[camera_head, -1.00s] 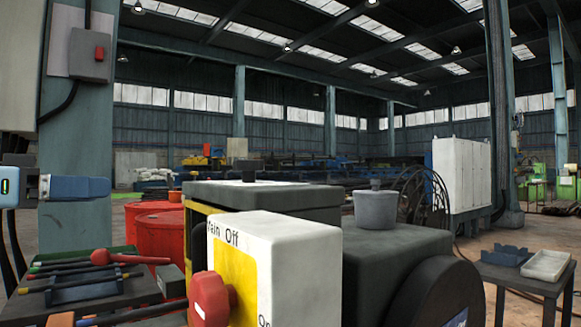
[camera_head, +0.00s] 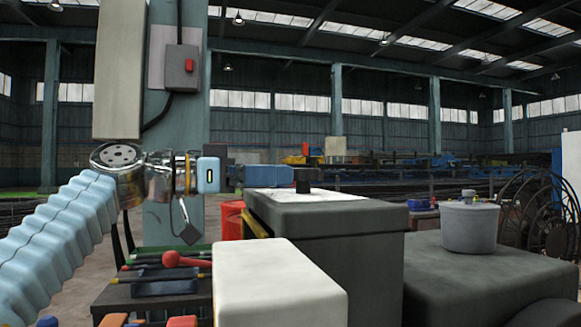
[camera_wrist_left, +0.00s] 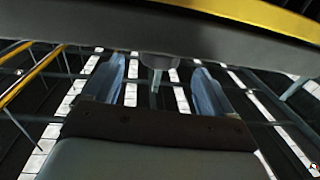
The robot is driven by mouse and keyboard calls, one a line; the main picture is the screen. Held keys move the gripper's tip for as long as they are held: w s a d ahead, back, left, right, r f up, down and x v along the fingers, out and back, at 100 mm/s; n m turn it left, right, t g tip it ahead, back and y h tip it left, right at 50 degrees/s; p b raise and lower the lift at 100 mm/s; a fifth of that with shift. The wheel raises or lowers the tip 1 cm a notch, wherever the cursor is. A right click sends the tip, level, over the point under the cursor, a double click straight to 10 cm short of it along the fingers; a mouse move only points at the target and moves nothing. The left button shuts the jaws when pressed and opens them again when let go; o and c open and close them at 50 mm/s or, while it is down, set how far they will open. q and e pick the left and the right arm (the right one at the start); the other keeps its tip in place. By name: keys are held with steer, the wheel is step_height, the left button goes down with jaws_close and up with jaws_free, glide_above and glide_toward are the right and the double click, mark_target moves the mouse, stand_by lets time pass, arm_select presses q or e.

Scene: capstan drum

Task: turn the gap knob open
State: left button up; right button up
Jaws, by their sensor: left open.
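A small dark knob (camera_head: 303,180) stands on top of the dark grey box (camera_head: 325,218); I take it for the gap knob. My left gripper (camera_head: 289,179) reaches in level from the left, with its blue fingers beside the knob. In the left wrist view the gripper (camera_wrist_left: 158,78) is open. There a grey knob with a thin stem (camera_wrist_left: 159,62) shows between the fingers, near their tips, with a gap on each side. The head view does not show whether the fingers touch the knob. My right gripper is out of view.
A white control box (camera_head: 275,283) stands in front, below the gripper. A grey pot (camera_head: 469,227) sits on the lower dark housing at right. A tool tray (camera_head: 165,283) with a red-headed tool lies at left. A pillar (camera_head: 180,120) rises behind the arm.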

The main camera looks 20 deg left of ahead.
mark_target(303, 181)
arm_select(q)
steer(key=p+x, duration=0.1)
steer(key=x, duration=0.3)
steer(key=shift+w, duration=0.1)
steer(key=c, duration=1.1)
steer(key=shift+o, duration=0.2)
steer(key=shift+g, duration=0.3)
